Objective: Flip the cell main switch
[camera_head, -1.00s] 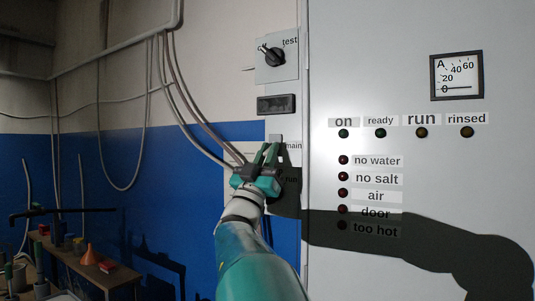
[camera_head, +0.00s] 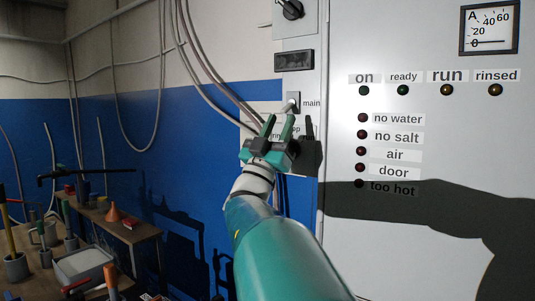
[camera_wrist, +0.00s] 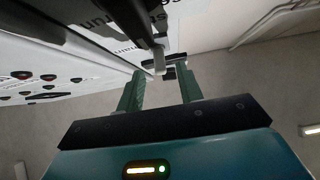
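The cell main switch (camera_head: 293,99) is a small grey box with a pale lever on the wall panel, left of the "main" label. My gripper (camera_head: 278,121) is just below and slightly left of it, fingers pointing up. In the wrist view my gripper (camera_wrist: 161,78) has its two green fingers apart with an empty gap between them. A pale grey lever (camera_wrist: 158,58), likely the main switch's, shows just beyond the fingertips, about in line with the gap. I cannot tell whether a finger touches it. The gripper hides part of the labels below the switch.
A dark display (camera_head: 294,60) and a rotary test switch (camera_head: 291,9) are above. The white cabinet (camera_head: 420,235) with lamps and an ammeter (camera_head: 489,27) stands to the right. Cables (camera_head: 205,90) hang left of the gripper. A cluttered workbench (camera_head: 130,235) is at lower left.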

